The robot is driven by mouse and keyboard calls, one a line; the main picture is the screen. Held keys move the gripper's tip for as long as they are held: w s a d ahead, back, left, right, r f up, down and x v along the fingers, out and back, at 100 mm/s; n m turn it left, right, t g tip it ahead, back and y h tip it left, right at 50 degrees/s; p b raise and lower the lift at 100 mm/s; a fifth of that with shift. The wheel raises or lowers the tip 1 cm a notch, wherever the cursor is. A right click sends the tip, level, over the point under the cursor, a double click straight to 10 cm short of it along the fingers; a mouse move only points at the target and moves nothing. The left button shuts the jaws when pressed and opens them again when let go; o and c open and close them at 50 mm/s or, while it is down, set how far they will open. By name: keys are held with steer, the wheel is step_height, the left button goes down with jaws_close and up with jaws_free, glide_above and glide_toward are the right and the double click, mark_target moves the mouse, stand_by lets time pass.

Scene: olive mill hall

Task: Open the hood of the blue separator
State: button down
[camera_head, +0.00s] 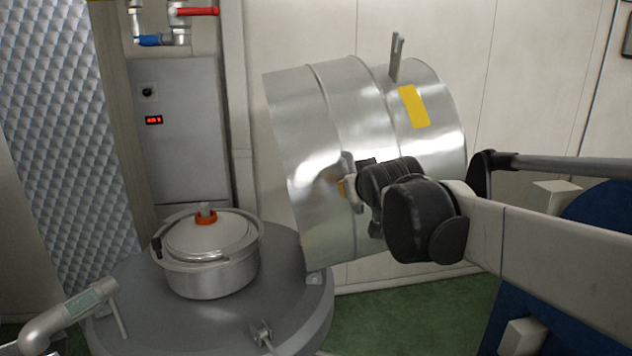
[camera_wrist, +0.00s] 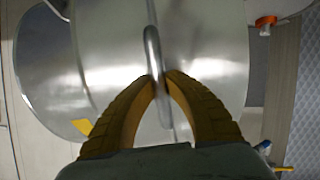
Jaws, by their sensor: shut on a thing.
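The separator's hood (camera_head: 345,110) is a large shiny steel drum with a yellow label. It is tilted well over to the right, its lower edge by the rim of the separator's round grey top (camera_head: 290,320). My gripper (camera_head: 346,188) is at the near side of the hood. In the wrist view, the yellow fingers (camera_wrist: 161,80) are shut on a metal bar handle (camera_wrist: 151,45) on the hood (camera_wrist: 100,60). The fingertips are partly hidden by my wrist in the head view. A lidded steel bowl (camera_head: 210,275) with an orange knob stands uncovered on the grey top.
A grey control cabinet (camera_head: 180,120) with a red display stands behind the separator. Pipes with red and blue handles (camera_head: 195,12) are above it. A pipe (camera_head: 70,318) is at the front left. Green floor (camera_head: 410,320) shows below the hood.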

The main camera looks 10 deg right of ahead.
steer(key=shift+d+f, duration=0.1)
steer(key=shift+f, duration=0.1)
steer(key=c, duration=1.6)
jaws_free()
steer(key=shift+o, duration=1.1)
steer(key=shift+s+a+r, duration=0.1)
steer(key=shift+s+a, duration=0.1)
steer(key=shift+a, duration=0.05)
steer(key=shift+w+d, duration=0.1)
steer(key=shift+d, duration=0.15)
steer(key=shift+a, duration=0.1)
